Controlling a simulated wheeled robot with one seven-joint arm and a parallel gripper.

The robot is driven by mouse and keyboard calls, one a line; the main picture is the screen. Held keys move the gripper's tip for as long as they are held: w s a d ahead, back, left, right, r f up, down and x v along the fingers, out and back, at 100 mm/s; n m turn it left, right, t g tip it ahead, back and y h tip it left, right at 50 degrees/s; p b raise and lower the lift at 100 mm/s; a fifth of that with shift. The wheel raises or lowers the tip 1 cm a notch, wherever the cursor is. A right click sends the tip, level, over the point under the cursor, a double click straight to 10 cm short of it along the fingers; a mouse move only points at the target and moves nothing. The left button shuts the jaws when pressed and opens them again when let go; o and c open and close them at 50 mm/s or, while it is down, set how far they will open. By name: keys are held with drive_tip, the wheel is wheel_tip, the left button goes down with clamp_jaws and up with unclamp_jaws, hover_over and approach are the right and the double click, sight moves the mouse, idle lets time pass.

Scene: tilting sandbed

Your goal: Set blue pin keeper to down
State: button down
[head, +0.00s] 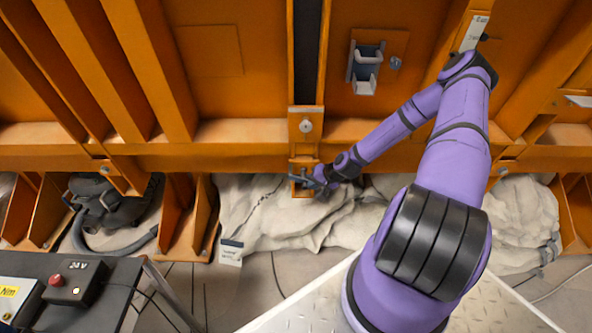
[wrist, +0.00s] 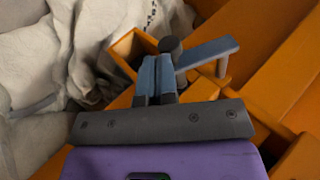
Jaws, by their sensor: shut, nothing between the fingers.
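The blue pin keeper is a blue-grey bar (wrist: 207,53) with a dark round knob at one end and a short peg near the other, seen in the wrist view. It sits at an orange bracket. In the head view it is small and partly hidden at the orange post's lower end (head: 300,179). My gripper (wrist: 157,58) is shut and empty, its two blue-grey fingers together and their tips close beside the knob. I cannot tell whether they touch it. In the head view my gripper (head: 319,176) reaches the bracket from the right.
Orange beams (head: 170,70) fill the back. A grey holder (head: 367,68) is fixed at the upper middle. Whitish cloth-like material (head: 290,220) lies below the beams. A dark table (head: 100,285) with a red-button box (head: 72,283) stands at lower left. A white tag (head: 230,251) hangs below.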

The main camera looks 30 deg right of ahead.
drive_tip(key=shift+w+f, duration=0.1)
drive_tip(key=shift+f, duration=0.6)
idle(0.3)
drive_tip(key=v, duration=1)
drive_tip(key=shift+d+r, duration=0.15)
drive_tip(key=shift+r, duration=0.1)
